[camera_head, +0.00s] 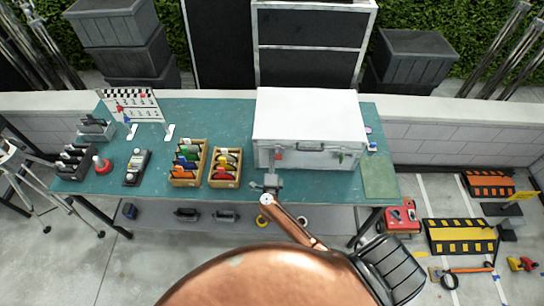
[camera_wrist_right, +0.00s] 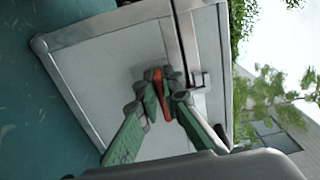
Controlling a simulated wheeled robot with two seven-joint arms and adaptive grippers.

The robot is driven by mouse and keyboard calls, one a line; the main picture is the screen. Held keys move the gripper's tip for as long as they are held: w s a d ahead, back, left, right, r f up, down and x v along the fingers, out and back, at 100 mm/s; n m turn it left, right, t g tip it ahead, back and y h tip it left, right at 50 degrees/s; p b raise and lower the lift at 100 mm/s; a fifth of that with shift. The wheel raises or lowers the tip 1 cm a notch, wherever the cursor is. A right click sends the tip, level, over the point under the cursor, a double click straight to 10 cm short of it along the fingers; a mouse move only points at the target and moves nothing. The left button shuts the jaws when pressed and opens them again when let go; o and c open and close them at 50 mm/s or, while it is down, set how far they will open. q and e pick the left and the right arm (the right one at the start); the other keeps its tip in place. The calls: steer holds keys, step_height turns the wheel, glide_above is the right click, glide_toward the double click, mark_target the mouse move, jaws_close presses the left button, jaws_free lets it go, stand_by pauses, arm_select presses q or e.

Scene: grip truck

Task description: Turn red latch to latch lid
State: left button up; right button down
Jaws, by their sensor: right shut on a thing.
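A white case (camera_head: 309,115) with a closed lid stands on the teal table. Its front has a handle, a red latch (camera_head: 279,156) on the left and a green latch (camera_head: 341,157) on the right. My right gripper (camera_head: 270,182) is at the front of the case, by the red latch. In the right wrist view, my right gripper's fingers (camera_wrist_right: 163,100) are closed around the red latch (camera_wrist_right: 159,94), which shows as a red strip between them. The fingertips partly hide it, and its exact angle is hard to tell. My left gripper is not in view.
Two wooden boxes of coloured items (camera_head: 188,163) (camera_head: 225,168) stand left of the case on the teal table (camera_head: 225,115). A green mat (camera_head: 379,177) lies at the right end.

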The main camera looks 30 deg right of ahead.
steer(key=shift+f, duration=0.1)
steer(key=c, duration=2.1)
jaws_free()
steer(key=v, duration=1.2)
